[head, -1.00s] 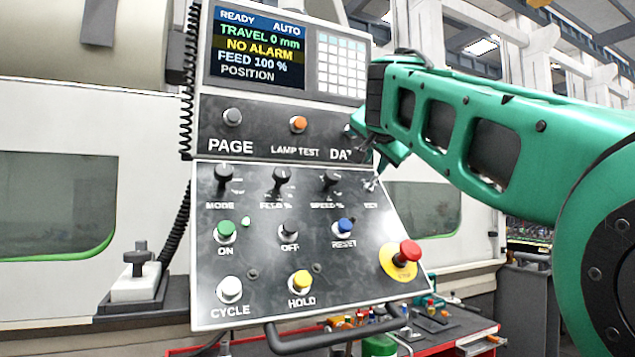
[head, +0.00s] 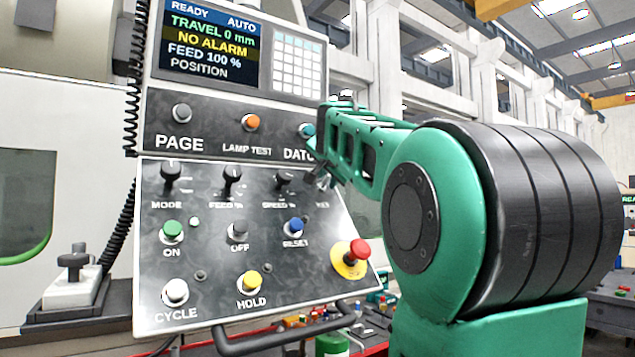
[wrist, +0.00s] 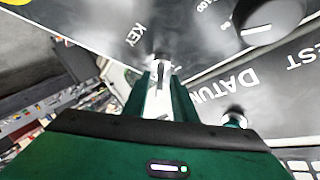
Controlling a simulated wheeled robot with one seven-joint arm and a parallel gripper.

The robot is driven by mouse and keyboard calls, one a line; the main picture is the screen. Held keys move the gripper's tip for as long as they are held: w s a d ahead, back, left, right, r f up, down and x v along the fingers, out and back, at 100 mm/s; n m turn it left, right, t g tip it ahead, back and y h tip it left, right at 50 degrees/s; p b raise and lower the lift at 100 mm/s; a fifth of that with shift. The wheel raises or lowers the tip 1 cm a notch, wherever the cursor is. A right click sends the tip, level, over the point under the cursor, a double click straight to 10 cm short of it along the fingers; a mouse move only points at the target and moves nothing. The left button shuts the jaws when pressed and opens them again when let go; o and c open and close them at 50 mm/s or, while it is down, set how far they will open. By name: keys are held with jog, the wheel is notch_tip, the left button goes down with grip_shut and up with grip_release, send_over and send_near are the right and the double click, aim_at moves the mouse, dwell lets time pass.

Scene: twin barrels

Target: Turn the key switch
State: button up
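The key switch (wrist: 162,63) is a small silver fitting on the dark panel by the word KEY. In the wrist view it lies straight ahead, at the tips of my gripper's two green fingers. My gripper (wrist: 161,80) has its fingers apart, one on each side of a narrow pale piece that looks like the key. I cannot tell whether the fingers touch it or how the key is turned. In the head view my gripper (head: 323,178) is at the panel's right edge, just above the KEY label, and covers most of the switch.
The control panel (head: 215,262) is tilted and carries several knobs and buttons. The speed knob (head: 284,178) is left of my gripper, and the red emergency button (head: 359,252) is below it. The DATUM button (wrist: 235,117) is close beside my right finger. A handle bar (head: 285,335) juts out below.

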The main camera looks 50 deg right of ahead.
grip_shut()
jog(key=shift+a+n+t, duration=0.1)
jog(key=shift+n+t, duration=0.2)
jog(key=shift+n, duration=0.1)
jog(key=n+t+y, duration=0.1)
jog(key=n, duration=0.2)
jog(key=n+t+y, duration=0.1)
jog(key=n+t, duration=0.1)
jog(key=n, duration=0.1)
jog(key=shift+t, duration=0.3)
jog(key=n+t+y, duration=0.1)
jog(key=n+y, duration=0.1)
jog(key=n, duration=0.2)
jog(key=shift+r+n, duration=0.1)
jog(key=shift+n, duration=0.3)
jog(key=shift+w+n+t+y, duration=0.1)
jog(key=shift+n+t+y, duration=0.5)
jog(key=shift+n+y, duration=0.85)
jog(key=shift+n+h, duration=0.25)
jog(key=shift+n, duration=0.3)
grip_release()
